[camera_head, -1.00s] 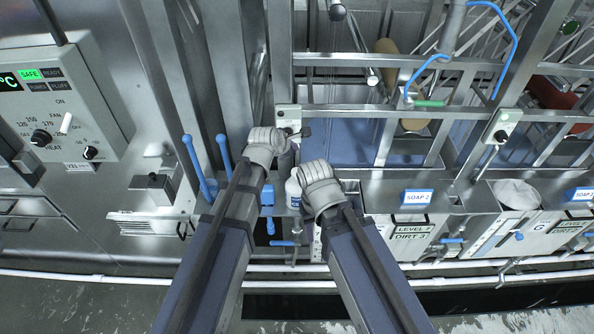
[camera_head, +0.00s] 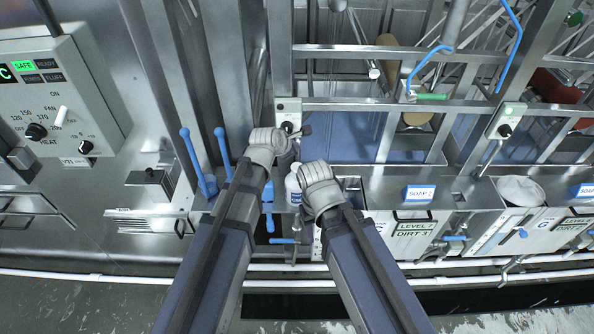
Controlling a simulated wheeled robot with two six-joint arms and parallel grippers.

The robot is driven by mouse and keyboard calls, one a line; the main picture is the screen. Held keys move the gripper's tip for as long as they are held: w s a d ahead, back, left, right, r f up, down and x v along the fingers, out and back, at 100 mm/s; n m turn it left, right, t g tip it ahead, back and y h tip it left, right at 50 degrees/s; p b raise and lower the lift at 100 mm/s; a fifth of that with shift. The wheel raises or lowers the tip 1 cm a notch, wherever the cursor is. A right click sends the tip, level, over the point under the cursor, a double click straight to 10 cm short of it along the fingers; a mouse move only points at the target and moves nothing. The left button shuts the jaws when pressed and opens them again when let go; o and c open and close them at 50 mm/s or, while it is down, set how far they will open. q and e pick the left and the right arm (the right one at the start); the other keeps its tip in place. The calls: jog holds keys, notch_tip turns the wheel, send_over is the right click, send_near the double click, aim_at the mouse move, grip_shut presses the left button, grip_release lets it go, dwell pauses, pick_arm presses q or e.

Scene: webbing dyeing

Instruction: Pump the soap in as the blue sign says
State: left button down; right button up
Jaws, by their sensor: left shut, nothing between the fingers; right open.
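A white soap bottle (camera_head: 293,185) with a blue-edged label stands upright on the machine's front ledge, partly behind my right gripper. A blue sign reading SOAP 2 (camera_head: 418,193) is on the ledge to the right. A second blue sign (camera_head: 582,190) is cut by the right edge. My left gripper (camera_head: 268,143) is shut and empty, just above and left of the bottle. My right gripper (camera_head: 319,181) is open at the bottle's right side. The fingers of both are mostly hidden behind the wrists, so I cannot tell whether they touch the bottle.
A control panel (camera_head: 62,100) with knobs is at the left. Blue levers (camera_head: 194,162) rise left of my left arm. A metal frame (camera_head: 390,107) crosses behind.

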aim_at(297, 165)
pick_arm(q)
notch_tip(297, 165, down, 6)
jog(key=b, duration=0.4)
jog(key=shift+b, duration=0.4)
pick_arm(e)
notch_tip(297, 165, down, 6)
jog(key=shift+r, duration=0.1)
dwell(1.0)
pick_arm(q)
jog(key=shift+f+b, duration=0.35)
jog(key=shift+b, duration=0.05)
pick_arm(e)
jog(key=shift+f, duration=0.45)
pick_arm(q)
jog(key=shift+f+b, duration=0.95)
pick_arm(e)
jog(key=shift+f, duration=0.95)
pick_arm(q)
jog(key=shift+r, duration=0.1)
jog(key=shift+r+p, duration=1.3)
jog(key=shift+p, duration=0.1)
pick_arm(e)
jog(key=shift+r, duration=1.4)
pick_arm(q)
notch_tip(297, 165, up, 5)
jog(key=p, duration=0.5)
jog(key=shift+r, duration=0.1)
pick_arm(e)
notch_tip(297, 165, up, 5)
